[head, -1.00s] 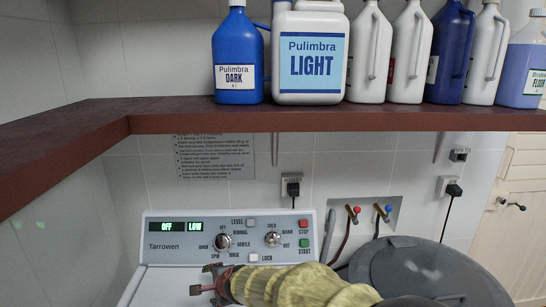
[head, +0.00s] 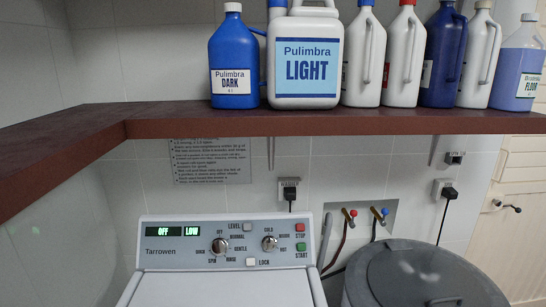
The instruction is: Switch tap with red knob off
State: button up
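The tap with the red knob (head: 353,213) is on the back wall, in a recessed plate (head: 364,206) right of the washing machine's panel. The tap with the blue knob (head: 384,212) is beside it on the right. Hoses run down from both taps. Both taps are small in view, and I cannot tell whether the red one is on or off. My gripper is not in view in the head view now.
The washing machine (head: 222,287) stands below left of the taps. A grey lidded bin (head: 420,275) stands below right. A dark red shelf (head: 330,122) with several bottles overhangs the taps. Plugged sockets (head: 289,190) are on the wall.

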aim_at(353, 213)
jog(key=i+l, duration=0.1)
jog(key=l, duration=0.9)
jog(key=i+l, duration=0.2)
jog(key=i+l+u, duration=0.1)
jog(key=l, duration=0.3)
jog(key=i, duration=0.05)
